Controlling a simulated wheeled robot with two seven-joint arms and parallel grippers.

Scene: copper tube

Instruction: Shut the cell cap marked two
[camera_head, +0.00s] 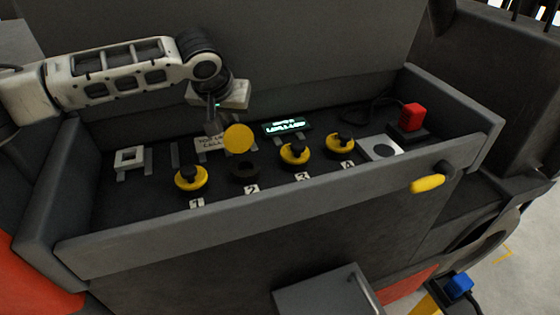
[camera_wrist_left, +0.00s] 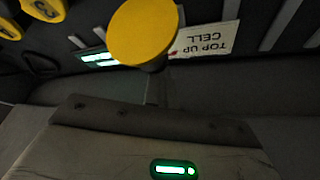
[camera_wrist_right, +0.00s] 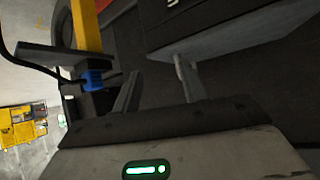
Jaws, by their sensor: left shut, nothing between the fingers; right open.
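The cap marked two (camera_head: 238,138) is a yellow disc standing open, tilted up behind its dark round cell opening (camera_head: 245,172). The label 2 (camera_head: 252,190) lies in front of that opening. In the left wrist view the yellow disc (camera_wrist_left: 142,30) is large and hides part of the fingers. My left gripper (camera_head: 213,117) is shut and empty, just behind and left of the raised cap; I cannot tell whether it touches. My right gripper (camera_wrist_right: 157,90) is open and empty, away from the panel; it is not in the head view.
The tray's raised front wall (camera_head: 280,215) has a yellow handle (camera_head: 427,184).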

